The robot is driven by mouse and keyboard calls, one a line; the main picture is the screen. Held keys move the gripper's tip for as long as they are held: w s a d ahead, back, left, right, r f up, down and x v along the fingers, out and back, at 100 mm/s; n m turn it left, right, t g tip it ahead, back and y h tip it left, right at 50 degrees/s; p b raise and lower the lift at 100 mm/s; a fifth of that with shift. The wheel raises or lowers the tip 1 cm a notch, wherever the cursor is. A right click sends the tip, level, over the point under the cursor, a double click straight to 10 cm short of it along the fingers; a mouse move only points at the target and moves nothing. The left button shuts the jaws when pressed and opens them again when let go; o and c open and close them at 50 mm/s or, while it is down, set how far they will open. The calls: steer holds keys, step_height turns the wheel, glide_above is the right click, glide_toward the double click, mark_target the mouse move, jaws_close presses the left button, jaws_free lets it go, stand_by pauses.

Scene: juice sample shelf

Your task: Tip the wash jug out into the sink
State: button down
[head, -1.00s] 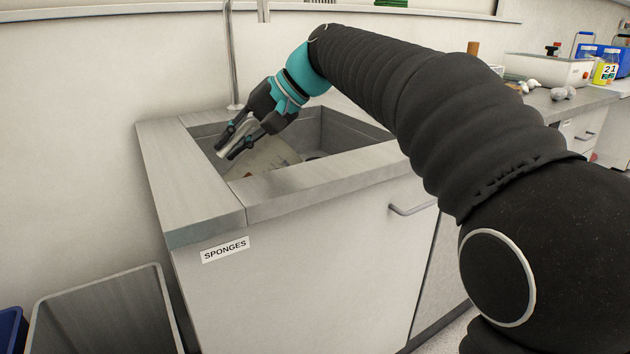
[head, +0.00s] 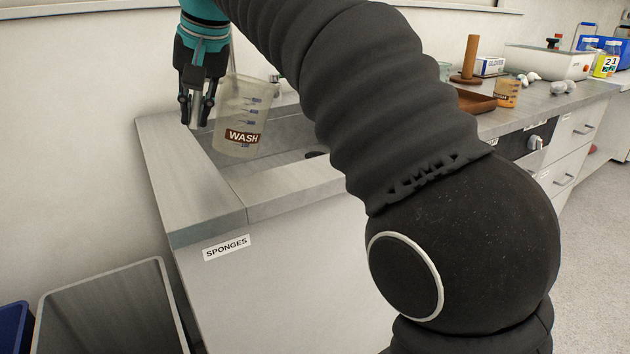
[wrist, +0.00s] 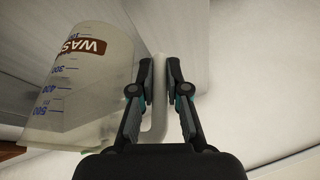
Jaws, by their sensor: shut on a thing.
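The wash jug (head: 241,122) is a translucent beaker with measuring marks and a brown WASH label. It hangs nearly upright, slightly tilted, above the left part of the sink (head: 290,163). My gripper (head: 196,112) points down and is shut on the jug's handle, on the jug's left side. In the wrist view the jug (wrist: 85,85) lies left of my gripper (wrist: 159,75), with the pale handle between the fingers. I see no liquid in the jug for certain. The sink's drain (head: 316,154) is partly visible.
A grey bin (head: 110,310) stands on the floor at left, beside a counter labelled SPONGES (head: 227,248). My arm hides part of the sink.

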steer(key=shift+s+a+f+t+h, duration=0.3)
steer(key=shift+a+f+t+h, duration=0.15)
steer(key=shift+a+h, duration=0.3)
steer(key=shift+s+a+r+n+t+h, duration=0.1)
steer(key=shift+n+t+h, duration=0.15)
steer(key=shift+h, duration=0.2)
steer(key=shift+s+a+r+n+t+h, duration=0.1)
steer(key=shift+n+t+h, duration=0.1)
steer(key=shift+h, duration=0.2)
steer(key=shift+w, duration=0.1)
